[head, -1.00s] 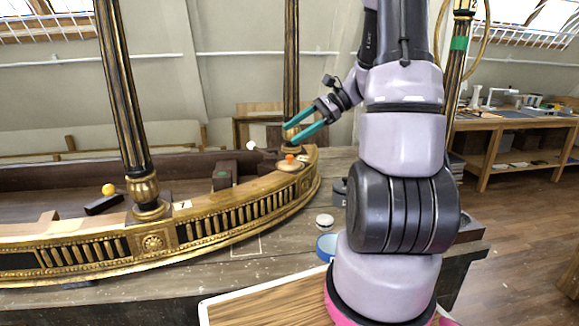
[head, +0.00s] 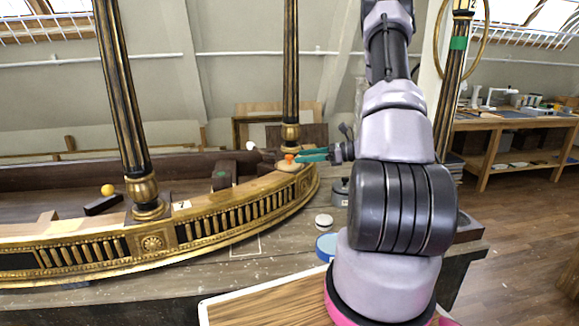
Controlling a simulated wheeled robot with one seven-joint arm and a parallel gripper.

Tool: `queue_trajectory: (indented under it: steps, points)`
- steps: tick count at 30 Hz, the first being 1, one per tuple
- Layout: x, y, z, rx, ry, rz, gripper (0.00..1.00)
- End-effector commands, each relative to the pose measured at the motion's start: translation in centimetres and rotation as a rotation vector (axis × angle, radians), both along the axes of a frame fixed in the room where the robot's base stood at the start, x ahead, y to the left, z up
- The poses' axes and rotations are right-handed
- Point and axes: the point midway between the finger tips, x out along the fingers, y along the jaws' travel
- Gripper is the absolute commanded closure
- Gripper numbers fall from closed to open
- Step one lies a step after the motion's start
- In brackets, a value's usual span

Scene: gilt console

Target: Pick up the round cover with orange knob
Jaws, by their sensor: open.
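The round cover (head: 287,168) is a small pale disc with an orange knob (head: 290,158) on top. It sits on the right end of the gilt console (head: 232,212), just in front of a dark column. My gripper (head: 301,157) has teal fingers and reaches in from the right, with its fingertips level with the knob and seeming to touch or overlap it. The fingers look open. I cannot tell whether the knob lies between them.
A gilt and black column (head: 290,80) rises close behind the cover. A small white round object (head: 323,221), a blue-rimmed round container (head: 327,246) and a grey pot (head: 340,192) stand on the table to the right. A yellow ball (head: 108,190) lies at left.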

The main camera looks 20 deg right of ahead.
Motion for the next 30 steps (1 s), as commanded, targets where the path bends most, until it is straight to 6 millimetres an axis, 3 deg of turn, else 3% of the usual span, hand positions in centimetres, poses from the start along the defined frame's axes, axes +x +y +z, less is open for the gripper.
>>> queue_trajectory:
  steps: [12, 21, 22, 27, 30]
  points:
    - [2.7, 4.1, -0.9, -0.001, 0.001, 0.002, 0.32]
    - [3.1, 4.5, -0.9, 0.000, 0.000, 0.000, 0.32]
    - [3.1, 4.5, -1.0, -0.001, 0.001, 0.000, 0.40]
    - [3.1, 4.5, -0.9, -0.001, 0.001, 0.000, 1.00]
    - [3.1, 4.5, -0.9, 0.000, 0.000, 0.000, 1.00]
